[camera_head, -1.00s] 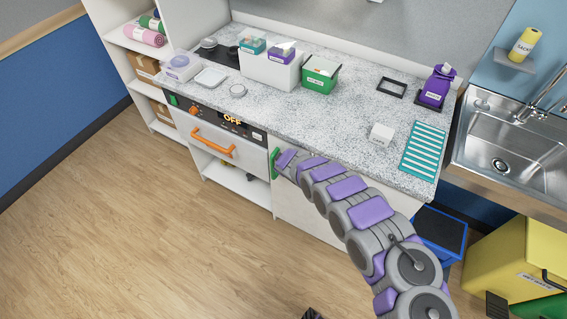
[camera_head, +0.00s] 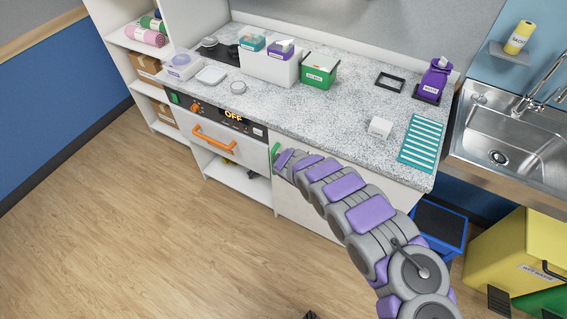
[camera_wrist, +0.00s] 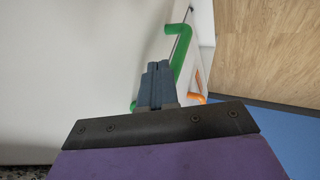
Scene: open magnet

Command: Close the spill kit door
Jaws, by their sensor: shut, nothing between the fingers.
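The door (camera_head: 308,212) is a white panel under the counter, just right of the oven front. It looks nearly in line with the cabinet front; I cannot tell whether it is fully flush. No spill kit label is readable. Its green handle (camera_head: 275,152) is at the upper left, partly hidden by my arm. In the wrist view, the green handle (camera_wrist: 183,60) stands just right of my gripper (camera_wrist: 156,66), with the white door face (camera_wrist: 80,70) behind and left. My gripper's fingers are together and empty, close to the handle; I cannot tell whether they touch it.
The oven front has an orange handle (camera_head: 213,140) and a display reading OFF. The speckled counter (camera_head: 340,95) above holds bins and a purple bottle (camera_head: 436,78). A blue bin (camera_head: 440,226) and a yellow bin (camera_head: 510,250) stand at right. The wooden floor (camera_head: 150,240) is clear at left.

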